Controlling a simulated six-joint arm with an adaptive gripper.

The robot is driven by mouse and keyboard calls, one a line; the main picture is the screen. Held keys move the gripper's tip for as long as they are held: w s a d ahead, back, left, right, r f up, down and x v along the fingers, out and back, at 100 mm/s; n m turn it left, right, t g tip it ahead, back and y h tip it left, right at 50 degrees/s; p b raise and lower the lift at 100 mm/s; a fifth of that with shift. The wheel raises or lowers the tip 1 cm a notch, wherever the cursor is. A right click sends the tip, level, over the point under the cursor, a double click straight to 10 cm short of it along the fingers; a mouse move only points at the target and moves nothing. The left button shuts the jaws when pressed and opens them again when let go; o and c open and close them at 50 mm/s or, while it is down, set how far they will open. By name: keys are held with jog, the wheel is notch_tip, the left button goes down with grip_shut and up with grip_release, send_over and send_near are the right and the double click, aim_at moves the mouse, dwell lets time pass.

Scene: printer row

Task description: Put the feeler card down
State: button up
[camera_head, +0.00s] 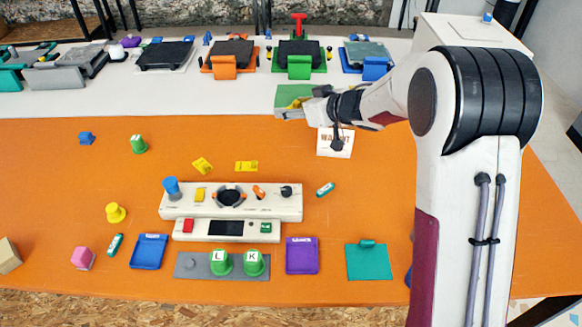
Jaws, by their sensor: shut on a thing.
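My gripper (308,102) reaches in from the right at the back edge of the orange table, over a green flat pad (291,92) in front of the green printer. It is shut on a small thin piece at its tips, which I take to be the feeler card (288,114). The fingers hide most of it, and its outline is hard to make out. I cannot tell whether the card touches the pad or is held above it.
Several printers, including a green one (299,52), stand on the white bench behind. A white lettered card (335,147) lies below my wrist. A control panel (232,200), purple tray (302,256) and blue tray (149,252) are nearer.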

send_over(294, 170)
notch_tip(294, 170, down, 11)
dwell(0.4)
jog(key=shift+f, duration=3.1)
jog(key=shift+f, duration=0.1)
jog(key=shift+f, duration=1.75)
jog(key=shift+f, duration=0.15)
jog(key=o, duration=0.8)
jog(key=shift+c, duration=0.2)
jog(key=shift+r, duration=0.2)
